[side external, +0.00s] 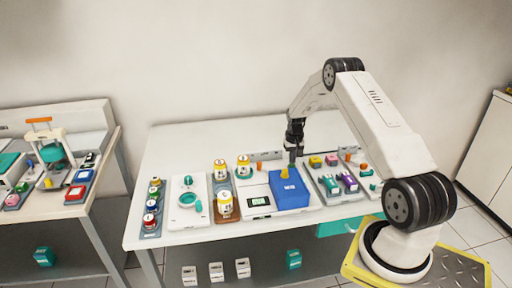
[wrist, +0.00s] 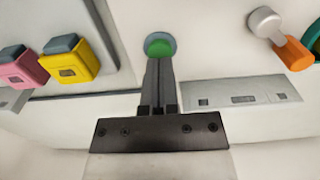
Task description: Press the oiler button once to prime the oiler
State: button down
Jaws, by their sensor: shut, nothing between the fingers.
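A round green button (wrist: 160,45) in a grey-teal ring shows at the top centre of the wrist view. My gripper (wrist: 160,62) is shut and empty, its fingertips at the button's near edge. I cannot tell whether they touch it or whether it is pressed down. In the side view my gripper (side external: 293,160) points down at the back of the table, behind a blue box (side external: 290,192) with a yellow tip (side external: 285,173). The button is not clearly visible there. I cannot tell which body the button belongs to.
Right of the gripper, a grey tray (side external: 322,197) holds several coloured blocks. Left are a scale with a display (side external: 259,201), several yellow-and-white jars (side external: 221,170) and a white plate with a teal ring (side external: 184,220). In the wrist view, an orange-tipped piece (wrist: 292,52) lies right of the button.

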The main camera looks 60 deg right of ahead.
aim_at(291, 165)
jog(key=shift+r, duration=2.85)
jog(key=shift+w+a+r, duration=0.1)
jog(key=shift+a, duration=0.2)
jog(key=a+r+n+t, duration=0.15)
jog(key=a+r, duration=0.25)
jog(key=a, duration=0.7)
jog(key=a+r+n, duration=0.3)
jog(key=a+r, duration=0.1)
jog(key=a, duration=0.6)
jog(key=s+a+r+n, duration=0.1)
jog(key=s+a+n, duration=0.1)
jog(key=s+a, duration=0.4)
jog(key=s+a+r+n+t, duration=0.1)
jog(key=s+a+n, duration=0.1)
jog(key=s+a, duration=0.4)
jog(key=a, duration=0.4)
jog(key=shift+s+r, duration=0.3)
jog(key=shift+s, duration=0.05)
jog(key=shift+n, duration=0.25)
